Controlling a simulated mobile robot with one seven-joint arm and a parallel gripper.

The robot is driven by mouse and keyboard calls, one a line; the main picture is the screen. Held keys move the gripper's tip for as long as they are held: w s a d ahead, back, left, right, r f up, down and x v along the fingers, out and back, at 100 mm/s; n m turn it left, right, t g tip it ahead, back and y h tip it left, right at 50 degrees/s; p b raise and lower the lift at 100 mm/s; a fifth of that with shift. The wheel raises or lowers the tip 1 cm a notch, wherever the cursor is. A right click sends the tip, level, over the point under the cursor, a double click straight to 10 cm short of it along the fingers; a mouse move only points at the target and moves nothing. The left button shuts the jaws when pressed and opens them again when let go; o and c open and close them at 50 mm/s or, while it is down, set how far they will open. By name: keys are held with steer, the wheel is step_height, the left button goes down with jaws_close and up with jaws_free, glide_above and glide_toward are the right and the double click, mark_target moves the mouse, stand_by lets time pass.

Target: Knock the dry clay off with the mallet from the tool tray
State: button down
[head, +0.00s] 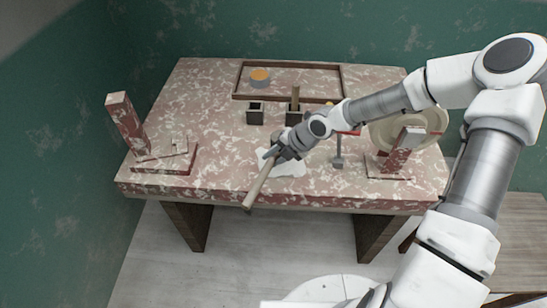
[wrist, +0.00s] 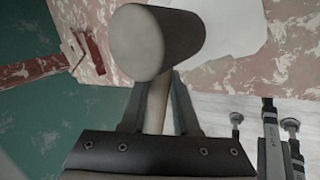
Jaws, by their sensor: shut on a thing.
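My gripper (head: 277,153) is shut on the mallet, above the front middle of the table. The mallet's pale wooden handle (head: 258,187) sticks out toward the front edge, tilted down to the left in the head view. In the wrist view the grey-beige mallet head (wrist: 140,43) is large beyond the fingers, with the handle (wrist: 157,105) between them. In the head view I cannot make the head out. The tool tray (head: 292,66), a low wooden frame, lies at the back. I cannot tell for sure which surface carries the dry clay.
A white patch (head: 292,169) lies on the mottled table (head: 215,115) under my gripper. A post on a base (head: 124,122) stands left. A round pale disc on a stand (head: 437,122) is right, behind my arm. Two dark boxes (head: 255,117) stand mid-table. The left middle is clear.

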steer(key=shift+f, duration=0.25)
steer(key=shift+f+b, duration=0.85)
steer(key=shift+f, duration=0.45)
step_height(320, 180, up, 6)
steer(key=p, duration=0.6)
steer(key=shift+p, duration=0.3)
steer(key=shift+f+b, duration=0.15)
steer(key=shift+b, duration=0.15)
steer(key=f+b, duration=0.2)
steer(key=b, duration=0.1)
steer(key=shift+a+m, duration=0.15)
steer(key=shift+m, duration=0.15)
steer(key=b, duration=0.1)
steer(key=f+m+b, duration=0.1)
steer(key=b, duration=0.1)
steer(key=shift+w+a+t, duration=0.15)
steer(key=shift+t, duration=0.15)
